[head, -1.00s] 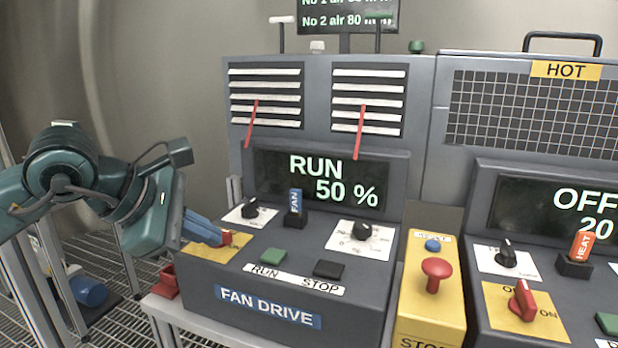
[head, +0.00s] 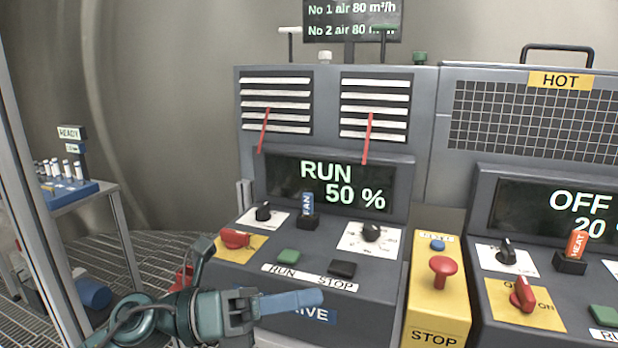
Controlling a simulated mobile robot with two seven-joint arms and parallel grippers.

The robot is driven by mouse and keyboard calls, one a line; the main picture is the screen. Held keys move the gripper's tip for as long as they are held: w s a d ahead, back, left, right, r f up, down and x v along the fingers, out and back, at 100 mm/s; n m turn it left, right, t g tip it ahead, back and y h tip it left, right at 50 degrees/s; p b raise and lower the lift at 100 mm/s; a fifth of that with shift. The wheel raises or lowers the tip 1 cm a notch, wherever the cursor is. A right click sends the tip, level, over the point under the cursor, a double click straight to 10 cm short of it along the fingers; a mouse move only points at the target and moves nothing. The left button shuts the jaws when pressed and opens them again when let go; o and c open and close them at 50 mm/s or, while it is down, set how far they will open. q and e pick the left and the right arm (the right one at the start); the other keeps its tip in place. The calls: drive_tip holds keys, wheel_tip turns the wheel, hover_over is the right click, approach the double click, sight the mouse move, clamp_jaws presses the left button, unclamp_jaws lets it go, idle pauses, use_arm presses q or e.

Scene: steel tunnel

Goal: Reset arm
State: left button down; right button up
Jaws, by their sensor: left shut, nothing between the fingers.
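My left gripper (head: 312,298) is shut and empty. It hangs in front of the fan drive box (head: 222,279), its blue fingers pointing right and covering part of the "FAN DRIVE" label (head: 318,316). The red rotary switch (head: 236,238) on its yellow plate stands above and left of the gripper, apart from it. The fan display (head: 330,184) reads RUN 50 %. The green RUN button (head: 288,256) and black STOP button (head: 342,269) lie behind the fingers. My right gripper does not show.
A yellow stop box (head: 437,300) with a red mushroom button (head: 443,268) stands to the right. Beyond it is the heater panel (head: 480,228), whose display reads OFF 20. A small table (head: 82,195) with a blue rack of vials stands at the left, behind a metal post (head: 28,200).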

use_arm(q)
drive_tip(key=w+a+f+n+t+y+p, duration=0.1)
drive_tip(key=a+f+n+t+y, duration=0.3)
drive_tip(key=n, duration=0.6)
drive_tip(key=w+a+f+n+t+y, duration=0.1)
drive_tip(key=a+f+n+t+y, duration=0.15)
drive_tip(key=f+n+t, duration=0.55)
drive_tip(key=w+a+f+n+t+y+p, duration=0.1)
drive_tip(key=a+f+n+t+y, duration=0.2)
drive_tip(key=n, duration=1)
drive_tip(key=s+a+f+n+g+y, duration=0.1)
drive_tip(key=s+f+n+g+y, duration=0.2)
drive_tip(key=f, duration=0.6)
drive_tip(key=s+a+f+n+g+y, duration=0.2)
drive_tip(key=s+f+n+g+y, duration=0.1)
drive_tip(key=s+f+n, duration=0.5)
wheel_tip(320, 180, down, 3)
drive_tip(key=shift+s+a+r+y, duration=0.2)
drive_tip(key=shift+s+a+y, duration=0.15)
drive_tip(key=shift+s, duration=0.75)
